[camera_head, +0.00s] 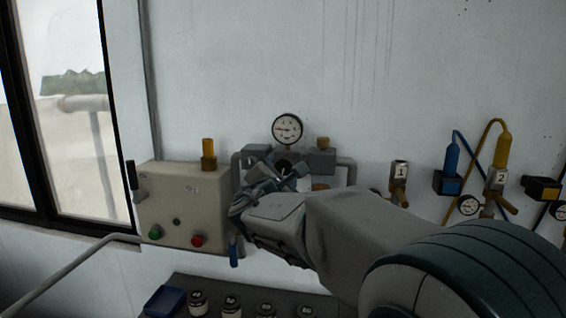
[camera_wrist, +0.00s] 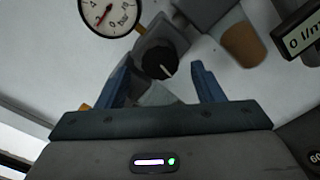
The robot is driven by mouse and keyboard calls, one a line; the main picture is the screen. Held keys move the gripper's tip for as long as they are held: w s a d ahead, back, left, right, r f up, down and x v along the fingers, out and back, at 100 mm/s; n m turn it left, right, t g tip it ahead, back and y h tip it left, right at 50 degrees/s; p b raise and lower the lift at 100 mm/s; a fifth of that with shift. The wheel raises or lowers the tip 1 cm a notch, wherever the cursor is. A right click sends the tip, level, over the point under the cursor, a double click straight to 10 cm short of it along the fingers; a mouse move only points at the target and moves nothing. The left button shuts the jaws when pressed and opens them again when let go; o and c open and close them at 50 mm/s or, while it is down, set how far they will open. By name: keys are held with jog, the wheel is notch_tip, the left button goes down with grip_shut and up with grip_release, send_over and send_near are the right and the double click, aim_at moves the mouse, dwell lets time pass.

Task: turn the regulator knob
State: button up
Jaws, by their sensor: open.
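The regulator knob (camera_wrist: 160,62) is round and black with a white pointer line. In the wrist view it lies just beyond and between the two blue fingertips, apart from them as far as I can tell. My gripper (camera_wrist: 158,85) is open and empty. In the head view my gripper (camera_head: 275,178) is in front of the regulator, and the knob (camera_head: 284,165) shows only partly behind the fingers. The pressure gauge (camera_head: 287,129) sits above the regulator on the wall; it also shows in the wrist view (camera_wrist: 109,12), marked in bar.
A beige control box (camera_head: 180,208) with a green button (camera_head: 155,233) and a red button (camera_head: 197,240) is left of my gripper. Several jars stand below, beside a blue tray (camera_head: 164,301). Valves with blue and yellow fittings (camera_head: 503,150) are on the right.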

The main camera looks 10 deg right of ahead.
aim_at(283, 169)
jog(key=shift+p+x, duration=0.5)
jog(key=shift+x, duration=1.7)
jog(key=c, duration=1)
